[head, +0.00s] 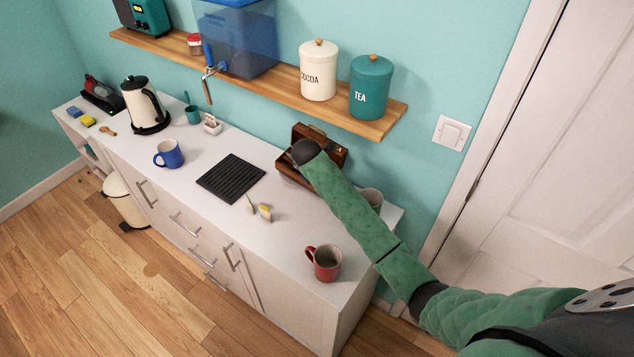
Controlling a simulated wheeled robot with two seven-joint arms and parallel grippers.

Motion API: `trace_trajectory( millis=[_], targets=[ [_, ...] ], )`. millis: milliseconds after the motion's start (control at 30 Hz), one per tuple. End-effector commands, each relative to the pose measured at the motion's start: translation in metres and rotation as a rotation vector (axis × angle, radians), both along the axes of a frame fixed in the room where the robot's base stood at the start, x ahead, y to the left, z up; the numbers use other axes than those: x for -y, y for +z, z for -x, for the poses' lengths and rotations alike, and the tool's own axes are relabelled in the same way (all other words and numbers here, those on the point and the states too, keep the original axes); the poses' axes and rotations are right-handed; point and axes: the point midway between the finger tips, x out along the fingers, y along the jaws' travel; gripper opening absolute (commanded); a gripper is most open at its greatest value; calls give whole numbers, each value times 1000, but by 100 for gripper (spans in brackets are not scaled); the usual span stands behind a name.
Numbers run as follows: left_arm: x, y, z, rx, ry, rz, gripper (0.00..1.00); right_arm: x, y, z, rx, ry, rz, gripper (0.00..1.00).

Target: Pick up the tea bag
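An open wooden box (343,158) with its lid raised stands at the back of the white counter, against the wall. My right arm reaches in from the right, and its dark end (303,152) is over the box's left part. The fingers are hidden below it, so I cannot tell whether they are open or hold anything. No tea bag can be clearly made out in the box; the arm covers much of it. Two small pale and yellowish items (264,212) lie on the counter in front of the box; I cannot tell what they are. My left gripper is not in view.
A black ribbed mat (231,178) lies left of the box. A red mug (325,263) stands near the front edge, a blue mug (168,154) and a kettle (141,104) further left. A grey-green mug (372,197) is partly behind my arm. A wooden shelf (271,80) overhangs the counter's back.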

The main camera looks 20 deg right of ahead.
Motion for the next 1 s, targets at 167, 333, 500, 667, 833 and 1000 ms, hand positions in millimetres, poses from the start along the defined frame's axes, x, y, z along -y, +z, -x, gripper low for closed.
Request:
trace_trajectory(
  millis=[167,333,500,667,833,1000],
  targets=[
    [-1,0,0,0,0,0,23,0,0,0,0,0,0,37],
    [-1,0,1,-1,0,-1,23,0,0,0,0,0,0,3],
    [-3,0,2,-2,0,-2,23,0,0,0,0,0,0,0],
    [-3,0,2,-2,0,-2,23,0,0,0,0,0,0,0],
    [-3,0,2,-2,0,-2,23,0,0,0,0,0,0,0],
    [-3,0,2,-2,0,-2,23,0,0,0,0,0,0,0]
  ],
)
